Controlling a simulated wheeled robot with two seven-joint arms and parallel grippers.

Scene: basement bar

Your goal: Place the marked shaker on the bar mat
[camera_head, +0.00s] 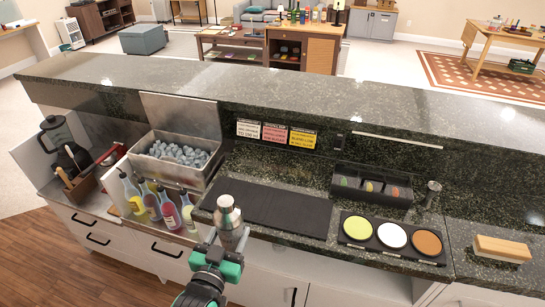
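A silver metal shaker (228,214) stands about upright at the front edge of the counter, by the left end of the black bar mat (285,212). I cannot make out a mark on it. My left gripper (230,240), on an arm from the bottom left of centre, has its fingers on both sides of the shaker's lower body and looks shut on it. The shaker's base seems to be in front of the counter edge, raised; the gripper partly hides it. The mat lies flat with nothing else on it. My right gripper is not in view.
Several bottles (167,211) with pourers stand left of the shaker, before an ice bin (178,152). Right of the mat are a tray of three coloured rounds (392,235), a garnish box (372,184) and a brush (502,248). A raised ledge (300,97) runs behind.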

